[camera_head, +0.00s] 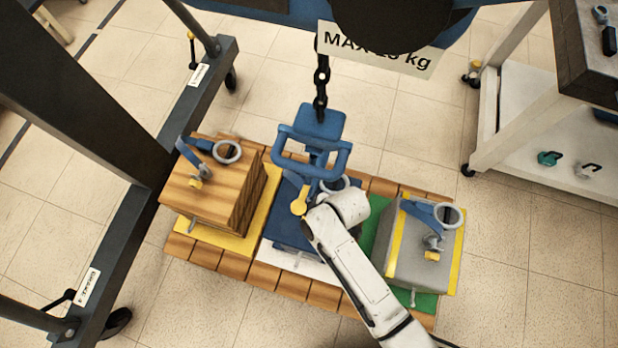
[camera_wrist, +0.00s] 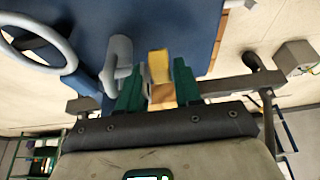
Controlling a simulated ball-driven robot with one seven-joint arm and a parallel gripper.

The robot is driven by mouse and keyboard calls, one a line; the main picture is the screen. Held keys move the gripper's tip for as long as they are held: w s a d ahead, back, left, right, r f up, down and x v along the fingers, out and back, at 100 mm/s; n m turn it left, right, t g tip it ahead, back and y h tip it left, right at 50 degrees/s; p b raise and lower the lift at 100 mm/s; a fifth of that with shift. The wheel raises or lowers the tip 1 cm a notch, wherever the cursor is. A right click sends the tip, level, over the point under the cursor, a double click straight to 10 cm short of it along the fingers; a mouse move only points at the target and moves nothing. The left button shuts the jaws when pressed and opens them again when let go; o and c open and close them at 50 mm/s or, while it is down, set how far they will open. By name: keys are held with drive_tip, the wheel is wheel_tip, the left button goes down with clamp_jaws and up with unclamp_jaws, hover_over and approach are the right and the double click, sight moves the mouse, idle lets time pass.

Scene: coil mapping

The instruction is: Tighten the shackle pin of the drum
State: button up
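The dark blue load (camera_head: 284,232), the likeliest drum, stands on a white mat mid-pallet. Its shape is mostly hidden by my arm and the blue lifting frame above. In the wrist view its blue side (camera_wrist: 190,25) fills the top middle. A grey shackle (camera_wrist: 118,60) is left of the yellow pin head (camera_wrist: 159,66); the pin head also shows in the head view (camera_head: 299,203). My gripper (camera_wrist: 158,80) has its green fingers apart on either side of the pin head, close to it. I cannot tell whether they touch it. My gripper is hidden in the head view.
A wooden crate (camera_head: 213,185) stands left and a grey block (camera_head: 424,252) right, each with a shackle and yellow pin. A blue lifting frame (camera_head: 312,150) hangs on a chain (camera_head: 321,85) close over the middle. A white trolley (camera_head: 530,135) is at the right.

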drive_tip(key=shift+a+f, duration=0.15)
drive_tip(key=shift+f, duration=0.15)
drive_tip(key=shift+c, duration=0.3)
clamp_jaws()
